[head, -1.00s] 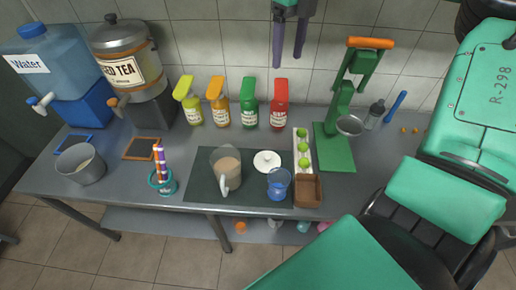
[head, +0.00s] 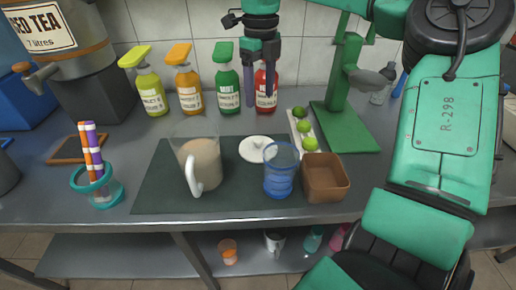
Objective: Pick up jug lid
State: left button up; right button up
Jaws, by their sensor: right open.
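The jug lid (head: 256,149) is a white disc with a small knob. It lies flat at the back edge of the dark mat (head: 155,195), between the jug and the blue cup. The clear jug (head: 205,165) stands to its left, open-topped, holding a beige liquid. My right gripper (head: 260,102) points down with its two dark fingers apart and empty. It hangs above and behind the lid in the picture, in front of the green and red bottles, not touching the lid. My left gripper is out of view.
A blue cup (head: 281,178) stands close to the lid's front right. A brown box (head: 325,180) and a white tray of limes (head: 293,121) lie to the right. The mat's left part is clear.

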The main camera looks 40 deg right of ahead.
aim_at(258, 139)
jog(key=f, duration=1.4)
jog(key=shift+w+a, duration=0.1)
jog(key=shift+w, duration=0.15)
jog(key=shift+r, duration=0.15)
grip_shut()
